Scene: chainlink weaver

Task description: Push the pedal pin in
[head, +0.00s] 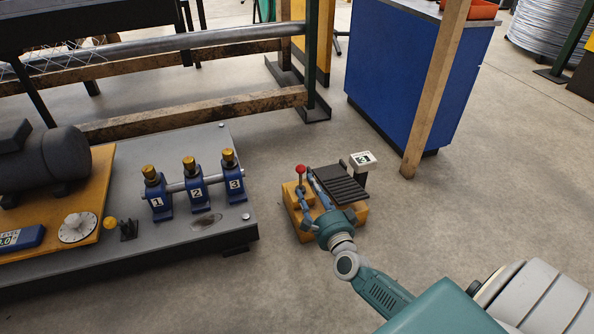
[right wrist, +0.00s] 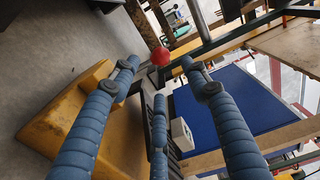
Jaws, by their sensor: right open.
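The pedal pin with a red ball top (head: 300,169) stands upright at the left side of the yellow pedal base (head: 299,224) on the floor. The black ribbed pedal plate (head: 341,184) sits on that base, right of the pin. My right gripper (head: 306,190) is open and empty, low over the base beside the pin. In the right wrist view, the red ball (right wrist: 160,56) shows between and beyond the spread blue fingertips (right wrist: 160,68). Whether a finger touches the pin cannot be told. The pin's lower part is partly hidden by the fingers. My left gripper is not in view.
A small white display (head: 362,158) stands behind the pedal. A grey machine bed (head: 225,222) with blue numbered blocks (head: 194,190) lies to the left. A wooden post (head: 436,90) and blue cabinet (head: 398,75) stand behind right.

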